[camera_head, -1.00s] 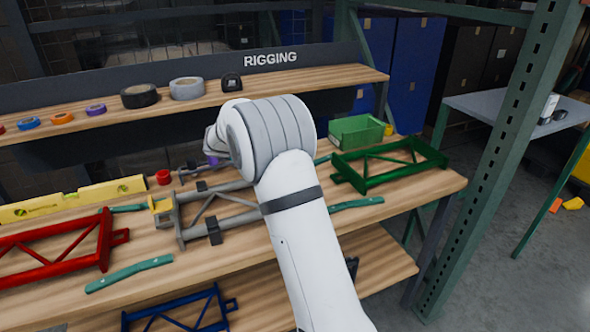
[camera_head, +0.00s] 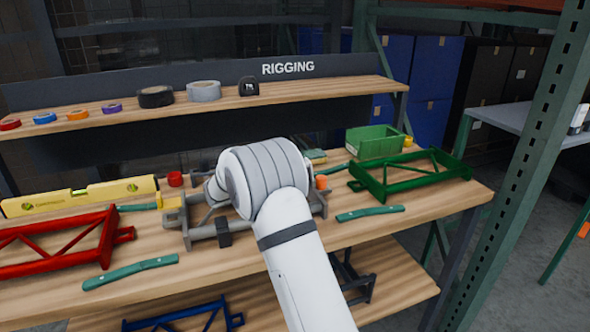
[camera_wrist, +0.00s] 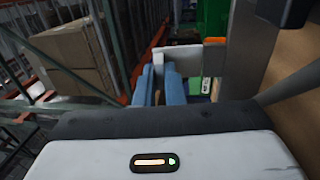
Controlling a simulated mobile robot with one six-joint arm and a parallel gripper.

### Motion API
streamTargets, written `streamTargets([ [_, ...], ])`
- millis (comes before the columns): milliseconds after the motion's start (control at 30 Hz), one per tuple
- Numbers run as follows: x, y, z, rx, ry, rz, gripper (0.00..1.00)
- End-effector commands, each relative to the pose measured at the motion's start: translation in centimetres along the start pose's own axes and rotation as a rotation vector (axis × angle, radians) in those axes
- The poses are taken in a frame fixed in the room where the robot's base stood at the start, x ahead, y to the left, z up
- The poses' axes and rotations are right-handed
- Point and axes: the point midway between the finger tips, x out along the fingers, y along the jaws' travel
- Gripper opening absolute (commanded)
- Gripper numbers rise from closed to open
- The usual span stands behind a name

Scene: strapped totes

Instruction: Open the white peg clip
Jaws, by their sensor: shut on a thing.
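A white piece, which looks like the peg clip (camera_wrist: 190,57), shows in the wrist view beside a grey post. My gripper (camera_wrist: 159,88) has two blue finger pads, close together with a narrow white part between them. It is shut on that white part. In the head view my arm's white wrist covers my gripper and the clip. The grey frame (camera_head: 187,222) lies on the bench under the wrist. Whether the clip is open or closed cannot be told.
A green frame (camera_head: 400,188) and a green bin (camera_head: 375,143) are to the right. A red frame (camera_head: 105,238) and a yellow level (camera_head: 80,195) are to the left. Teal straps (camera_head: 130,272) lie along the bench. Tape rolls (camera_head: 204,91) line the shelf. A rack upright (camera_head: 520,170) stands at right.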

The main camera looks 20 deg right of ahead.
Motion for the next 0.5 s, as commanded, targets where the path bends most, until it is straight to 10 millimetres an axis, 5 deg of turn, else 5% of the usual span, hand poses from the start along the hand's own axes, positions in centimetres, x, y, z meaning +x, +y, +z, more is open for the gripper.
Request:
streamTargets([
  [400,0.01,-0.14,0.05,-0.003,-0.002,0.005,0.0],
  [433,0.01,-0.14,0.06,-0.003,-0.002,0.005,0.1],
  [500,0.01,-0.13,0.05,-0.003,-0.002,0.005,0.16],
])
